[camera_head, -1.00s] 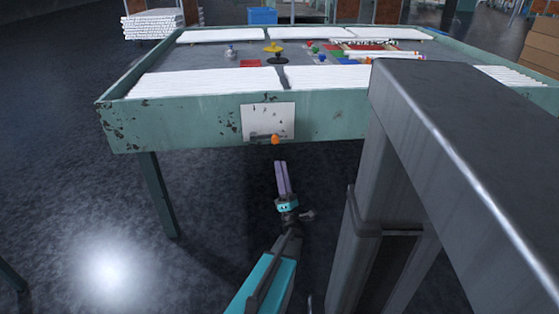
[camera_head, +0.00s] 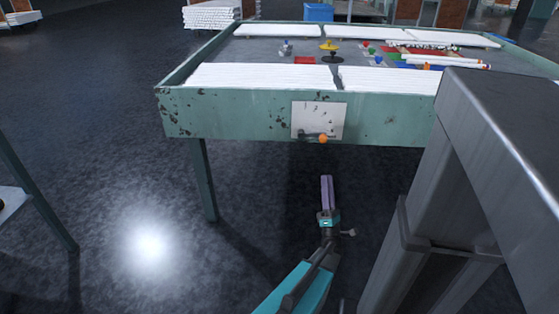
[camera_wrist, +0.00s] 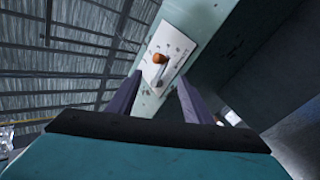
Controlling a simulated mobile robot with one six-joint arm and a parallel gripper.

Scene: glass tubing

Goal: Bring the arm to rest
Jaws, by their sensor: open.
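My gripper (camera_head: 327,190) is in front of and below the near edge of the green table (camera_head: 230,118), over the dark floor. In the wrist view my gripper (camera_wrist: 155,95) has its two purple fingers apart with nothing between them. Beyond the fingers is a white plate with a lever ending in an orange knob (camera_head: 323,139), fixed to the table's front side. The knob also shows in the wrist view (camera_wrist: 159,58). The fingers look apart from the lever.
White tube stacks (camera_head: 262,77) lie along the table's near and far edges. A yellow and black stand (camera_head: 331,52) and small coloured pieces are in the middle. A table leg (camera_head: 203,180) stands left of my arm. Open floor (camera_head: 120,150) lies further left.

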